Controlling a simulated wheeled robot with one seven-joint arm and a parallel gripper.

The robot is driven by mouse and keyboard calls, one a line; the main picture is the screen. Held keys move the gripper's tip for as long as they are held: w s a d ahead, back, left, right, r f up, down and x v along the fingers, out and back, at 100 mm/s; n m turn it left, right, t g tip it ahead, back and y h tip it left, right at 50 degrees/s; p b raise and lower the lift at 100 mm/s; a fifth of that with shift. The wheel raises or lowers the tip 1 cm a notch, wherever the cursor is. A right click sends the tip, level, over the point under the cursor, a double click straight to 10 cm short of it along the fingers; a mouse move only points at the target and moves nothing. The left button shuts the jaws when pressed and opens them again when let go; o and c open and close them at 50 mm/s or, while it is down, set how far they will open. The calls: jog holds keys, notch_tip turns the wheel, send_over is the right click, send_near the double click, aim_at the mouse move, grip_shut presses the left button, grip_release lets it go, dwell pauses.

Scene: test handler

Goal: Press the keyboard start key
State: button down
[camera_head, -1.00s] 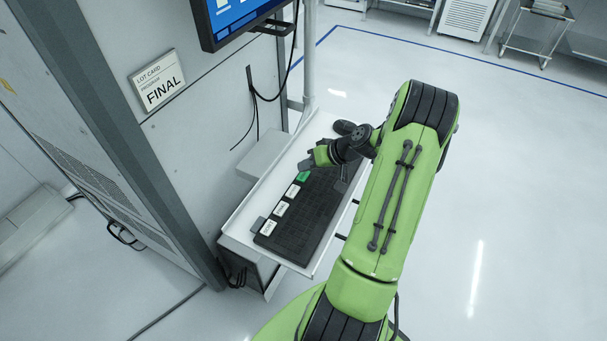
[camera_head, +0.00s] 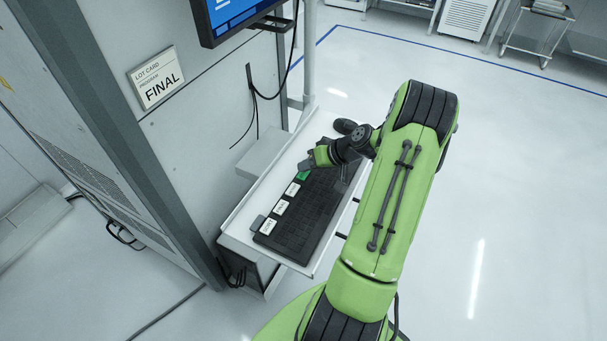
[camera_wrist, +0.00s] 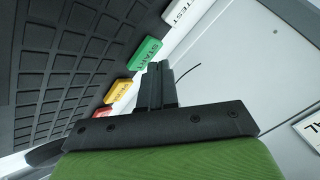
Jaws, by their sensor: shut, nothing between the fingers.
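The black keyboard (camera_head: 300,216) lies on a light shelf beside the machine. The green start key (camera_head: 303,175) is at the keyboard's far left edge in the head view. In the wrist view the green key (camera_wrist: 146,53) reads START. My gripper (camera_head: 305,163) is shut and empty, close to the start key. In the wrist view the shut fingers (camera_wrist: 158,70) point up the picture, and their tips appear just right of the green key. I cannot tell whether they touch it.
White labelled keys (camera_head: 280,207) line the keyboard's left edge. A yellow key (camera_wrist: 119,90) and a red key (camera_wrist: 102,112) sit near the green one. A dark mouse (camera_head: 345,126) lies on the shelf (camera_head: 233,228). A monitor (camera_head: 232,16) and cables are above.

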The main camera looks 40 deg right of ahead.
aim_at(307, 174)
jog(key=shift+f+b, duration=0.3)
jog(key=shift+f, duration=0.1)
dwell(0.6)
jog(key=shift+r, duration=0.15)
jog(key=shift+r+p, duration=0.5)
jog(key=shift+r, duration=0.2)
notch_tip(307, 174, up, 5)
jog(key=p, duration=0.3)
jog(key=shift+r+p, duration=0.1)
jog(key=shift+p, duration=0.2)
dwell(0.6)
